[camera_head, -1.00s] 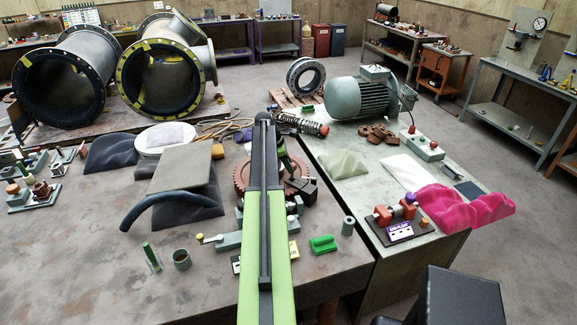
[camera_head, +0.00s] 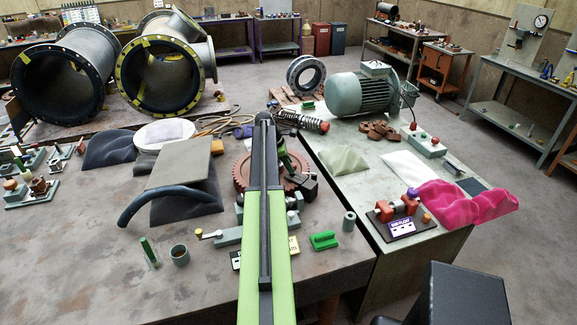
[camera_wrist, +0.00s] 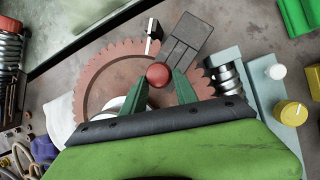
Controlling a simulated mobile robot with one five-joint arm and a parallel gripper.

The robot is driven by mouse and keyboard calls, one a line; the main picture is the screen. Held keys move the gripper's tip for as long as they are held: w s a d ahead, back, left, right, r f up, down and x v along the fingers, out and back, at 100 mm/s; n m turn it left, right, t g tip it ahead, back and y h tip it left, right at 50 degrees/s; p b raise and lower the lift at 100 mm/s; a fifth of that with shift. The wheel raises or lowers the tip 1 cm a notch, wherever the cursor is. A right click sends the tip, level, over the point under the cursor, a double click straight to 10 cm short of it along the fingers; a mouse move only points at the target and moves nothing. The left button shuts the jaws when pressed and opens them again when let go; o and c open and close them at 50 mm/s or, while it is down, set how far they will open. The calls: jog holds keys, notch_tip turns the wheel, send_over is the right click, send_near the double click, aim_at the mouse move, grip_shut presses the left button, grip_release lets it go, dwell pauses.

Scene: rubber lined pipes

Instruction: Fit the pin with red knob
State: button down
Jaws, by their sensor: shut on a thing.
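The red knob (camera_wrist: 157,75) sits between the two green fingertips of my gripper (camera_wrist: 159,90) in the wrist view, and my gripper is shut on it. A short pale metal piece (camera_wrist: 152,32) shows just beyond the knob; I cannot tell whether it is the pin's shaft. A dark grey block (camera_wrist: 186,40) lies beside the knob, over a rust-red toothed gear (camera_wrist: 97,70). In the head view my arm hides the knob and most of the gripper; the gear (camera_head: 243,172) shows beside the arm.
A grey-green fixture with a yellow knob (camera_wrist: 293,113) is right of the gear in the wrist view. A green block (camera_head: 324,241) and a grey cylinder (camera_head: 348,222) stand near the table's right edge. A dark hose (camera_head: 150,197) and a grey plate (camera_head: 180,172) lie left.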

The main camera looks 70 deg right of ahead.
jog(key=shift+f+b, duration=1.15)
jog(key=shift+f, duration=0.1)
jog(key=c, duration=0.9)
grip_release()
jog(key=shift+r, duration=0.2)
jog(key=p+v, duration=0.7)
jog(key=shift+w+a+r, duration=0.15)
jog(key=shift+r, duration=0.2)
